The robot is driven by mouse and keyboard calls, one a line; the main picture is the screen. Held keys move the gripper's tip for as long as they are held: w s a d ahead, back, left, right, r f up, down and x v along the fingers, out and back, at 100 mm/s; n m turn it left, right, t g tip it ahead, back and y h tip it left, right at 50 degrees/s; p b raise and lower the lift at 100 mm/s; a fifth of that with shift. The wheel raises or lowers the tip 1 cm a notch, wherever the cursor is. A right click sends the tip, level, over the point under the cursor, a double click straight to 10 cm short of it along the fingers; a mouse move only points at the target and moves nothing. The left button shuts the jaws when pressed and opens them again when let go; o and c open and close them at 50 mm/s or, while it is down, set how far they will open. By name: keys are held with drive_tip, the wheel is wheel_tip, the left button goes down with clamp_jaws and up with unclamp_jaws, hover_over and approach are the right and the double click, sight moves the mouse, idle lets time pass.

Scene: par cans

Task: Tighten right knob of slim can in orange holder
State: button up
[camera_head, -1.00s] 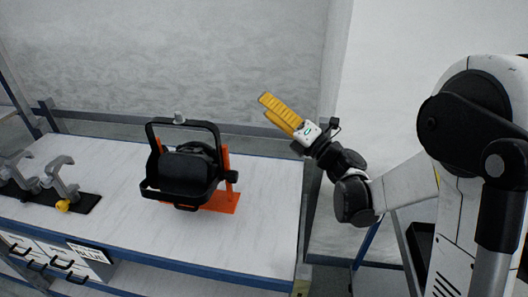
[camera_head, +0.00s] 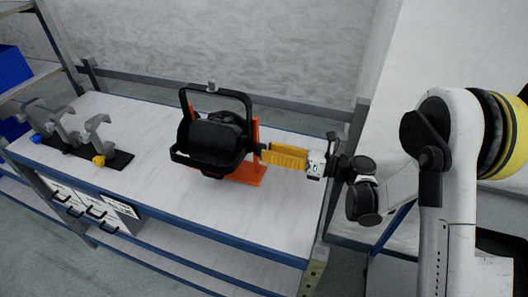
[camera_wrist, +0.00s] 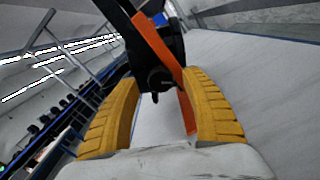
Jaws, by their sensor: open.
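The slim can (camera_head: 213,140) is black with a square frame and sits in the orange holder (camera_head: 250,171) on the workbench. Its right knob (camera_head: 261,147) is a small dark piece on the can's right side. In the wrist view the knob (camera_wrist: 160,79) shows between the fingers, with the orange upright (camera_wrist: 160,45) beside it. My gripper (camera_head: 266,154) has yellow fingers and comes in level from the right, its tips close to the knob. In the wrist view my gripper (camera_wrist: 155,85) is open, a finger on each side. Contact with the knob cannot be told.
The white workbench (camera_head: 285,225) has a clear front and right side. Grey clamps (camera_head: 97,135) stand on a black plate at the left. Drawers (camera_head: 90,205) hang below. Blue bins (camera_head: 12,75) sit on a shelf at far left.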

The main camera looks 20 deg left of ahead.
drive_tip(key=shift+w+a, duration=0.1)
drive_tip(key=shift+a, duration=0.9)
drive_tip(key=shift+c, duration=0.4)
drive_tip(key=c, duration=1.1)
